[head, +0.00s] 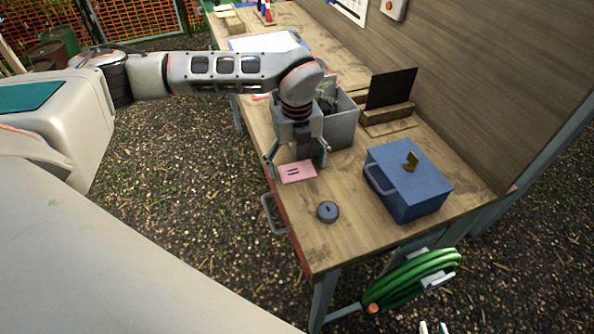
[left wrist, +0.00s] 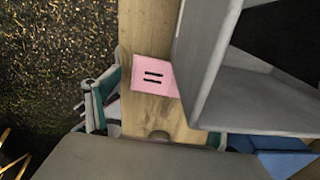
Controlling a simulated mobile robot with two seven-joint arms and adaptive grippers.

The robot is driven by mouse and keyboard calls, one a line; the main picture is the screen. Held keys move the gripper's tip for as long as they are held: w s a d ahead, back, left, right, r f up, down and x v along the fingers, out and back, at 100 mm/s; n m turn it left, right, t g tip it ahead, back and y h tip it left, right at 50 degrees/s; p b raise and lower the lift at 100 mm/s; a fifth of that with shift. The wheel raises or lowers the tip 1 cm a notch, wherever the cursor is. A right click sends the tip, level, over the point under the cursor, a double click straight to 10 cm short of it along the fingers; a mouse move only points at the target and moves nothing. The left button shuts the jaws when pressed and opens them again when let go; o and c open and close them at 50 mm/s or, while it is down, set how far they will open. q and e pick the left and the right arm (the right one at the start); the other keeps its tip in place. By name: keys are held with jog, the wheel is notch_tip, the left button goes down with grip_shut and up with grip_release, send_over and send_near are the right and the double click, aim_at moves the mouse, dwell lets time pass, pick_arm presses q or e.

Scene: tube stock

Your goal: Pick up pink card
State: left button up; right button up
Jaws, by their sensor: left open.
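The pink card (head: 298,173) with two dark marks lies flat on the wooden workbench near its front edge. It also shows in the left wrist view (left wrist: 150,88), beside the grey bin. My left gripper (head: 297,160) points down over the card, with its fingers spread on either side of it. The gripper is open and empty. I cannot tell whether its fingertips touch the bench. In the left wrist view, one finger shows to the left of the card and the other is mostly hidden.
The grey bin (head: 342,128) stands close behind my left gripper. A small dark round object (head: 328,212) and a blue box (head: 415,195) with a handle are on the workbench (head: 350,242) to the right. A green hose (head: 415,279) hangs at the bench's end.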

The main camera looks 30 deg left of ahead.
pick_arm(q)
jog(key=shift+f, duration=0.1)
jog(key=c, duration=0.9)
